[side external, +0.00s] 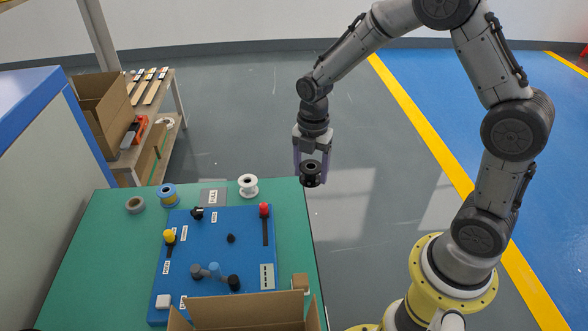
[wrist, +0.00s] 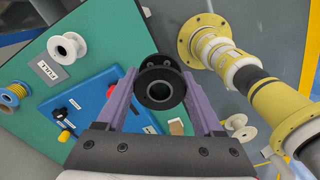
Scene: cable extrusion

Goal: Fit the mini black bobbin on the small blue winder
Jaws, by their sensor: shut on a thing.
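The mini black bobbin (side external: 311,174) is a small black spool with a round centre hole. My gripper (side external: 311,168) is shut on it and holds it in the air, just beyond the table's right far corner. In the wrist view the bobbin (wrist: 159,89) sits between the two purple fingers of my gripper (wrist: 160,84), its hole facing the camera. A small light-blue peg (side external: 214,268), which looks like the small blue winder, stands near the front of the blue board (side external: 205,240). The bobbin is well apart from it. I cannot make out the peg in the wrist view.
A red-topped lever (side external: 264,210) and a yellow knob (side external: 170,236) rise from the board. An open cardboard box (side external: 250,312) is at the front edge.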

